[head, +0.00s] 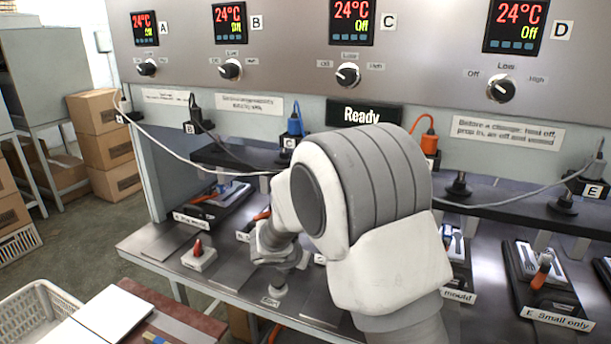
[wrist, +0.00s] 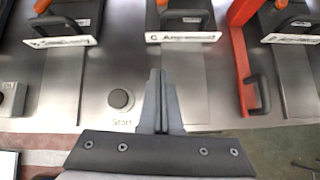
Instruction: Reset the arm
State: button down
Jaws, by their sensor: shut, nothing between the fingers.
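My gripper shows in the wrist view (wrist: 158,100) with its two fingers together and nothing between them. It is over the front edge of the metal bench (wrist: 210,118), just right of a round grey button labelled Start (wrist: 121,99). In the head view my arm covers the middle of the bench, and the gripper's fingers are hidden. The Start button also shows in the head view (head: 277,291), close below my wrist. I cannot tell how high the fingertips are above the bench.
Several moulds line the bench, including one labelled E Small only (head: 540,275). A red switch (head: 198,248) sits at left. The control panel (head: 290,50) has several 24°C displays and a Ready sign (head: 364,115). A white basket (head: 42,310) and cardboard boxes (head: 103,130) stand left.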

jog(key=s+d+r+m+g, duration=0.2)
jog(key=s+d+r+m, duration=1.2)
jog(key=s+r+m, duration=0.15)
jog(key=s+r+m+y, duration=0.1)
jog(key=s+m+y, duration=0.2)
jog(key=s+m, duration=1.1)
jog(key=s, duration=0.4)
jog(key=shift+d+r+g+y, duration=0.15)
jog(key=shift+r+g+y, duration=0.15)
jog(key=shift+y, duration=0.1)
jog(key=shift+d+m, duration=0.15)
jog(key=shift+m, duration=0.2)
